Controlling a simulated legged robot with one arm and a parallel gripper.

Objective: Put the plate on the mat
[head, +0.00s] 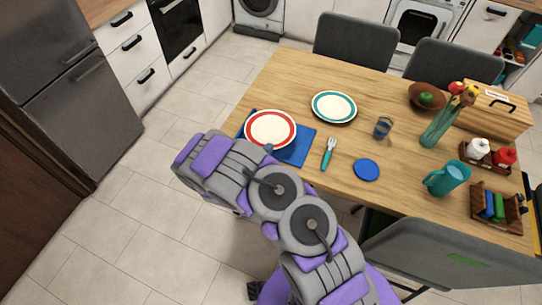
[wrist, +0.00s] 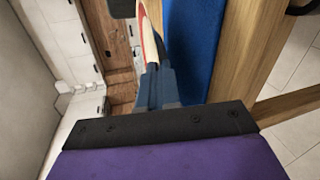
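A white plate with a red rim (head: 270,129) is over the left part of the blue mat (head: 296,152) near the table's left edge. My gripper (head: 268,148) is at the plate's near rim. In the wrist view the plate (wrist: 152,30) shows nearly edge-on, and the blue-grey fingers of my gripper (wrist: 153,70) are closed together on its rim. The mat (wrist: 192,45) lies right beside it there. I cannot tell whether the plate touches the mat or is slightly above it. My arm hides the mat's near left part.
A teal-rimmed plate (head: 334,107) stands behind, a fork (head: 328,153) and a blue coaster (head: 367,170) to the right. A glass (head: 383,127), a teal pitcher (head: 447,178) and a vase (head: 440,125) stand farther right. Chairs (head: 355,42) surround the table (head: 285,85).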

